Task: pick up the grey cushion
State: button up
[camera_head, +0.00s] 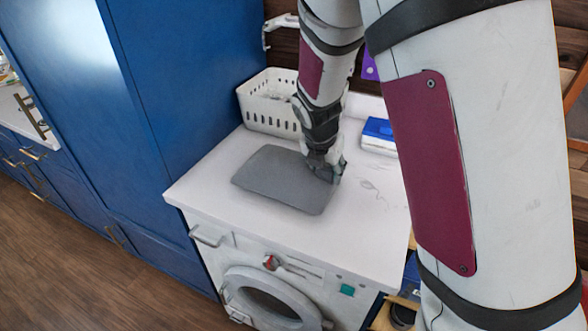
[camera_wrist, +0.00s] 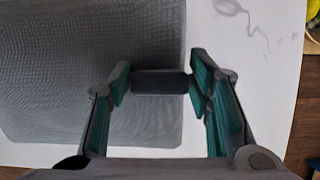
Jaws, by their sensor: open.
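The grey cushion (camera_head: 285,180) is a flat, rounded rectangle lying on the white top of the washing machine. In the wrist view the cushion (camera_wrist: 60,75) fills the left and middle of the picture, with a fine woven surface. My gripper (camera_head: 328,174) is at the cushion's right edge, pointing down. In the wrist view my gripper (camera_wrist: 155,85) is open, with its two green-padded fingers apart. The cushion's right edge shows between the fingers, the left finger over the cushion and the right one over the white top. I cannot tell whether the fingers touch the cushion.
A white perforated basket (camera_head: 270,103) stands behind the cushion. A blue and white box (camera_head: 379,135) stands to the right at the back. A tall blue cabinet (camera_head: 160,90) borders the left side. The white washing machine top (camera_head: 350,240) is clear in front of the cushion.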

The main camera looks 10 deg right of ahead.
grip_shut()
jog(key=shift+r, duration=0.1)
